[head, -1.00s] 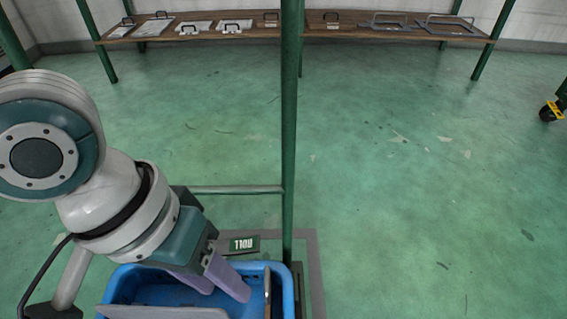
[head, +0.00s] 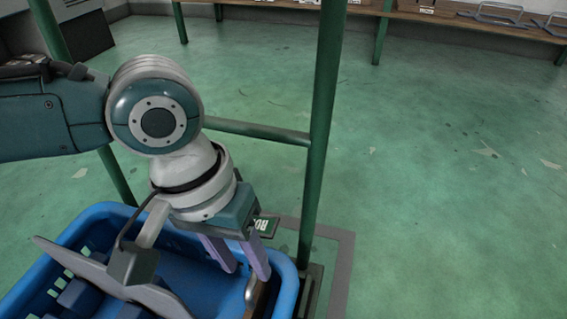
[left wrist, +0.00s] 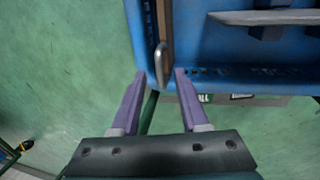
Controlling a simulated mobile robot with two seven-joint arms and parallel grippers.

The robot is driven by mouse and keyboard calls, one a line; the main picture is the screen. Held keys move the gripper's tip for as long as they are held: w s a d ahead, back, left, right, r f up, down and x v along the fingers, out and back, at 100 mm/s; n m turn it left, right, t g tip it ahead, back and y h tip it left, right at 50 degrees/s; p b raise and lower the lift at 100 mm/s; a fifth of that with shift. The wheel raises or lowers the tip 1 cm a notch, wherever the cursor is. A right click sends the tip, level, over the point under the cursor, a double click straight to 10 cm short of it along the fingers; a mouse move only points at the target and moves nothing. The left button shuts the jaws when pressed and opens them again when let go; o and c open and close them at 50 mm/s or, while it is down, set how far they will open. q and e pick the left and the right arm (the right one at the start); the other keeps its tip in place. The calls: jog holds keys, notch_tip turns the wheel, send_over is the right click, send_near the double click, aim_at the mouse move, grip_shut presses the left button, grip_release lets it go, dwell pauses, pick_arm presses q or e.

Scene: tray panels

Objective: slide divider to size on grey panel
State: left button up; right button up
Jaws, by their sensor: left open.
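A blue crate (head: 95,213) stands at the lower left in the head view, and its wall shows in the left wrist view (left wrist: 215,50). A grey flat plate (head: 110,278) lies across it, also seen edge-on in the left wrist view (left wrist: 265,17). A brown strip (left wrist: 167,20) with a metal handle (left wrist: 161,62) runs along the crate's side; the handle also shows in the head view (head: 250,290). I cannot tell which piece is the divider. My left gripper (head: 246,271) is open with purple fingers at this end, the handle just ahead between its fingertips. My right gripper is not in view.
A green post (head: 322,130) and a crossbar (head: 262,131) stand close beyond my left gripper. A small label (head: 266,226) sits behind the fingers. A wooden shelf (head: 470,20) with handled panels is far back.

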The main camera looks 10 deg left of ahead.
pick_arm(q)
jog(key=shift+d+f+b, duration=0.2)
jog(key=shift+f+b, duration=0.35)
jog(key=shift+f, duration=0.6)
grip_shut()
dwell(0.6)
